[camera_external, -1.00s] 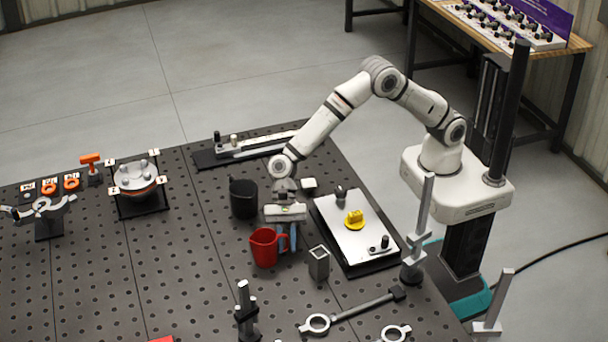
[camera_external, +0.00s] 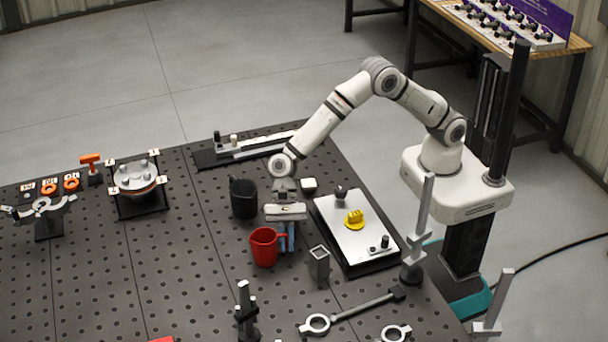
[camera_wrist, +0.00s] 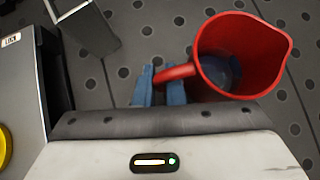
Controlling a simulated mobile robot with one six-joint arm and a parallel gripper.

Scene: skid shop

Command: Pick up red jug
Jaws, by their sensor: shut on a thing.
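The red jug (camera_external: 264,247) stands upright on the dark perforated table, with its handle toward the right in the external view. In the wrist view the jug (camera_wrist: 240,52) shows from above, its open mouth facing the camera and its handle (camera_wrist: 176,73) pointing left. My gripper (camera_external: 287,240) is at the handle side of the jug, pointing down. In the wrist view the blue fingers of my gripper (camera_wrist: 159,85) are close together on either side of the handle, shut on it. The jug's base seems to rest on the table.
A black jug (camera_external: 243,198) stands just behind the red one. A grey square tube (camera_external: 319,263) stands close on the right, also seen in the wrist view (camera_wrist: 84,28). A plate with a yellow part (camera_external: 355,219) lies to the right. The table left of the jug is clear.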

